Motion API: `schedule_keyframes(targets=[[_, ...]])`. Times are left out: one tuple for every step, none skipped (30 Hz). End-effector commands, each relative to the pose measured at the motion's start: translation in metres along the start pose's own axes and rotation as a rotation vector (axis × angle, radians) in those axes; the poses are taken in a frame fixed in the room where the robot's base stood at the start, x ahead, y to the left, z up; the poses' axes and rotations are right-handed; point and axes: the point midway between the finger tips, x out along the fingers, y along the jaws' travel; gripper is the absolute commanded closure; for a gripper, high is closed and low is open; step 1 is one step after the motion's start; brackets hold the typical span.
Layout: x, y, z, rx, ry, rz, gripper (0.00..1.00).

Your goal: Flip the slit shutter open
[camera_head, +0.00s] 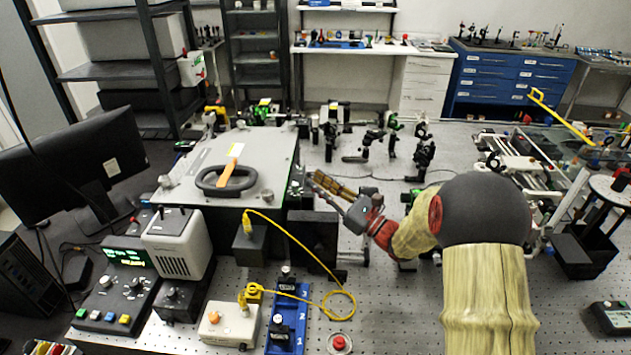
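The spectrometer housing (195,165) is a large box with a flat grey lid, left of centre. Its right side face (294,186) carries small dark fittings. I cannot make out the slit shutter or its position among them. My gripper (325,184) reaches in from the right, close to this side face at about lid height. Its grey body and red wrist ring show, with brownish, finger-like parts pointing left toward the housing. Whether it touches anything is too small to tell. The gap between the fingers is not clear.
A black handwheel-like ring (226,181) with an orange strip lies on the lid. A yellow cable (300,240) loops down from a dark box to the bench. A dark block (313,238) stands below my gripper. Optics mounts (424,152) stand behind.

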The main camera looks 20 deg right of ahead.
Motion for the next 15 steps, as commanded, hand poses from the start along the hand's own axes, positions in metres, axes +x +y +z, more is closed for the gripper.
schedule_keyframes(targets=[[-0.01,-0.001,0.0,0.001,0.0,-0.004,0.83],[-0.015,-0.002,0.0,0.001,0.001,-0.005,0.83],[-0.024,-0.002,-0.001,0.001,0.002,-0.005,0.83],[-0.03,-0.002,0.0,0.001,0.001,-0.006,0.83],[-0.037,-0.002,-0.001,0.002,0.001,-0.006,0.83],[-0.045,-0.001,-0.001,0.002,0.002,-0.006,0.83],[-0.051,-0.002,-0.001,0.001,0.001,-0.007,0.83],[-0.057,-0.001,-0.001,0.001,0.001,-0.005,0.83],[-0.065,-0.002,0.0,0.0,0.001,-0.006,0.83],[-0.07,-0.002,-0.001,0.0,0.001,-0.006,0.83],[-0.076,-0.001,-0.001,0.001,0.001,-0.005,0.83],[-0.082,-0.001,0.0,0.001,0.0,-0.005,0.83],[-0.086,-0.001,-0.001,0.002,0.001,-0.005,0.83],[-0.09,-0.001,-0.001,0.001,0.001,-0.004,0.83],[-0.095,-0.001,-0.001,0.001,0.001,-0.004,0.83]])
